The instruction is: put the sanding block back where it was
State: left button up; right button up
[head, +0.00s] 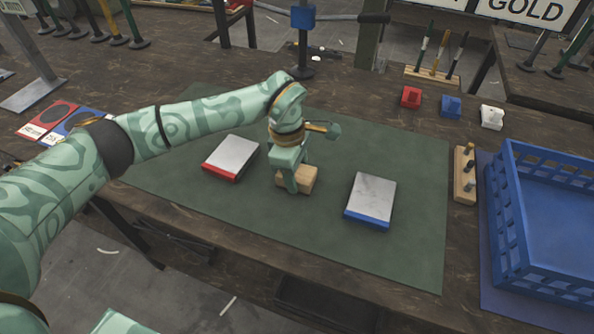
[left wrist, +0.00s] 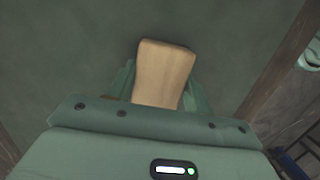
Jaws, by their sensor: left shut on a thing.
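The sanding block, a light tan wooden block (head: 299,181), is at the middle of the green mat (head: 330,245). My left gripper (head: 293,183) reaches down over it and is shut on it. In the left wrist view the block (left wrist: 165,70) sticks out between the fingers, with green mat behind it. I cannot tell whether the block touches the mat or is held just above it. The red-edged metal plate (head: 233,155) lies left of the block, and the blue-edged metal plate (head: 371,197) lies right of it. My right gripper is not in view.
A blue crate (head: 512,222) stands at the right, beside a small wooden peg holder (head: 464,178). Red (head: 411,97), blue (head: 451,106) and white (head: 491,117) small pieces stand behind the mat. Red and blue cards lie at the left. The mat's front part is clear.

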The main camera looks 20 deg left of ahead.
pick_arm(q)
jog(key=o, duration=0.9)
jog(key=shift+f, duration=0.1)
jog(key=shift+o, duration=0.2)
notch_tip(320, 180, up, 12)
jog(key=a+p, duration=0.2)
jog(key=p, duration=0.1)
jog(key=shift+p, duration=0.3)
